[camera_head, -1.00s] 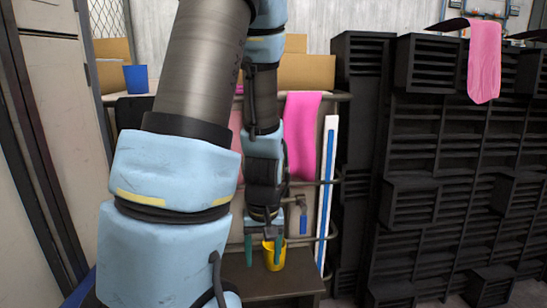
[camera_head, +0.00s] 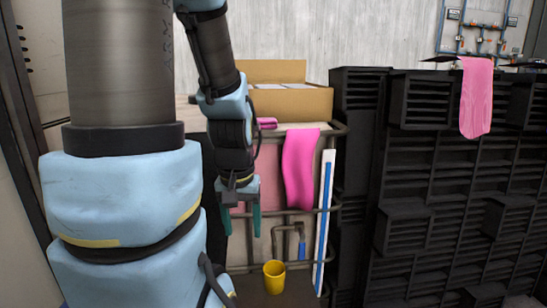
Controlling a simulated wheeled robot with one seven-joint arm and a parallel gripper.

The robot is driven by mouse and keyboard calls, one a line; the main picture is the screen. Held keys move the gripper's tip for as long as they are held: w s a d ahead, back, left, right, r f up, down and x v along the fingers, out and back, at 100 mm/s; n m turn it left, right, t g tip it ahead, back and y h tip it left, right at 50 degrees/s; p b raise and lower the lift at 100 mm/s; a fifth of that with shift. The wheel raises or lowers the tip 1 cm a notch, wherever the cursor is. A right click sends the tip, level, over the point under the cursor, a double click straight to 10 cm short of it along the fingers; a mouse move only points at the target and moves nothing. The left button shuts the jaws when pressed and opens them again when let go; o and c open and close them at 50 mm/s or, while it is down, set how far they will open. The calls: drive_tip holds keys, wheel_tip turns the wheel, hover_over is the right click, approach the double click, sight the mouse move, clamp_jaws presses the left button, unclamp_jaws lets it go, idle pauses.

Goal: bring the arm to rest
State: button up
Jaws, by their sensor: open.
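My gripper (camera_head: 242,220) hangs fingers down in front of the rack, with its two teal fingertips apart and nothing between them. A yellow cup (camera_head: 274,277) stands upright on the dark low surface below and a little to the right of my gripper. The gripper and cup do not touch. My large blue and grey arm links fill the left of the view and hide what lies behind them.
A metal rail rack (camera_head: 338,205) holds a pink cloth (camera_head: 299,170). A white and blue strip (camera_head: 325,220) leans beside it. An open cardboard box (camera_head: 290,100) sits above. Black slatted crates (camera_head: 430,180) form a wall on the right, with another pink cloth (camera_head: 476,98) on top.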

wheel_tip(320, 180, up, 26)
drive_tip(key=p, duration=2.3)
